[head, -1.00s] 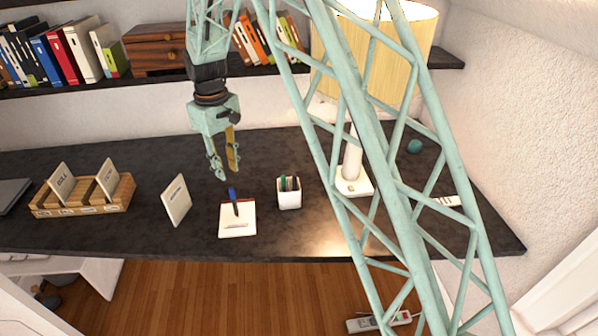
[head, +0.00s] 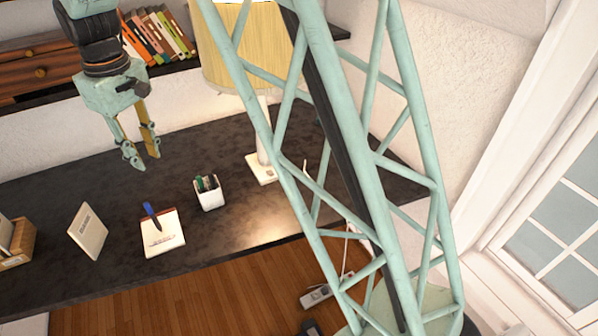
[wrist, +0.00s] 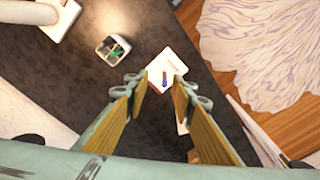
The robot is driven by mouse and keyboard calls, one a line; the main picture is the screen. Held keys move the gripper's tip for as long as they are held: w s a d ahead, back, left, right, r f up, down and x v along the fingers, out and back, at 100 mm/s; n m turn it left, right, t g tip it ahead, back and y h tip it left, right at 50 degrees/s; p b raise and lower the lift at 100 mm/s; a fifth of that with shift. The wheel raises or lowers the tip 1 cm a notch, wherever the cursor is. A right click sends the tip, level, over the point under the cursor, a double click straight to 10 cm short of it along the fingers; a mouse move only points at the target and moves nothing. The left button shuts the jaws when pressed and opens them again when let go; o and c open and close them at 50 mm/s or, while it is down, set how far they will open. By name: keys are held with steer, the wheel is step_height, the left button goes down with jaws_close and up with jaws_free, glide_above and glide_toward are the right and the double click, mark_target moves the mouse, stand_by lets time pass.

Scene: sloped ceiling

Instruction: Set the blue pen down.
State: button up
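The blue pen (head: 150,213) is at a small white notepad (head: 162,240) on the dark desk, its blue end towards the pad's back edge. I cannot tell whether it lies flat or is propped up. My gripper (head: 146,160) hangs above and behind the pen, apart from it, with nothing between its fingers. In the wrist view my gripper (wrist: 162,83) has its two fingers spread, and the pen (wrist: 164,80) shows in the gap between them, farther down on the notepad (wrist: 168,62).
A white pen cup (head: 209,194) stands right of the notepad, with a lamp (head: 262,168) beyond it. A white card (head: 87,231) stands to the left, near a wooden card box (head: 18,245). A shelf with books (head: 155,35) is above the desk.

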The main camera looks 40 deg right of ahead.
steer(key=s+d+r+m+t, duration=0.1)
steer(key=s+d+r, duration=0.4)
steer(key=s+r, duration=0.4)
steer(key=s+d+r+m+t, duration=0.1)
steer(key=s+d+r+m, duration=0.1)
steer(key=s+d+r, duration=0.7)
steer(key=s+d+m+t, duration=0.1)
steer(key=s+d+m, duration=0.1)
steer(key=s, duration=2.4)
steer(key=shift+s+d+f+m, duration=0.25)
steer(key=shift+s+m, duration=0.1)
steer(key=shift+m, duration=0.15)
steer(key=shift+w, duration=0.1)
step_height(320, 180, down, 6)
steer(key=b, duration=0.5)
steer(key=shift+w+r+b, duration=0.1)
steer(key=shift+r+b, duration=0.15)
steer(key=shift+b, duration=0.15)
